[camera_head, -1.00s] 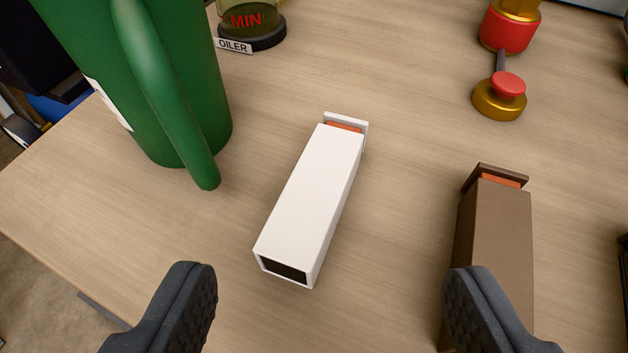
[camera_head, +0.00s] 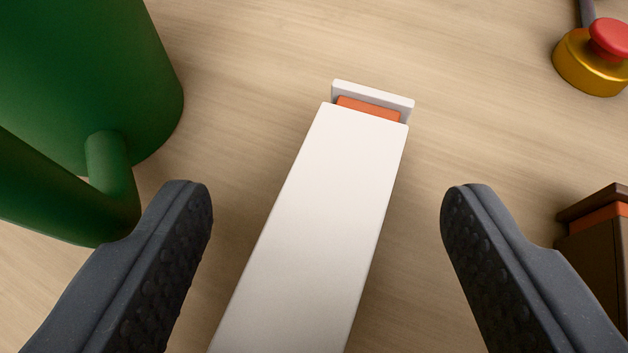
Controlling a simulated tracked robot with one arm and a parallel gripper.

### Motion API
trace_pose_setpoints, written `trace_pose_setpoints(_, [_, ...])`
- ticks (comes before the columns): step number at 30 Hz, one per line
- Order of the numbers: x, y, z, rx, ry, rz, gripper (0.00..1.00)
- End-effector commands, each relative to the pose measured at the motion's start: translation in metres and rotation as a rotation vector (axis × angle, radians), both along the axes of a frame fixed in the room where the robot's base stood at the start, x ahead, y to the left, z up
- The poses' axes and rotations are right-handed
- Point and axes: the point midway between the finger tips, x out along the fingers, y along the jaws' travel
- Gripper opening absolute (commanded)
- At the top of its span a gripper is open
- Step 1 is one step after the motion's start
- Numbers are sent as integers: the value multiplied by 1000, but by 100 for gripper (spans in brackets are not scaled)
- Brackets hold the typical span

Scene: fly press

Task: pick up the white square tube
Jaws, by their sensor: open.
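The white square tube (camera_head: 315,220) lies on the wooden table, tilted a little so its far end points up and to the right in the picture. Its far end has a white cap plate with an orange band (camera_head: 368,107) next to it. Its near end is cut off by the bottom of the picture. My gripper (camera_head: 326,200) is open, with one dark finger on each side of the tube. Visible gaps separate both fingers from the tube; I cannot tell their exact height above the table.
A green container with a handle (camera_head: 110,165) stands at the left, close to my left finger. A brown square tube (camera_head: 597,262) is at the right edge, beyond my right finger. A red and gold knobbed part (camera_head: 590,68) is at the upper right. Bare table (camera_head: 260,40) lies beyond the tube.

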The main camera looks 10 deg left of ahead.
Motion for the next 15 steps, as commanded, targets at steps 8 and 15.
trace_pose_setpoints(8, [5,0,-3,0,0,0,63])
trace_pose_setpoints(15, [5,0,-3,0,1,0,5])
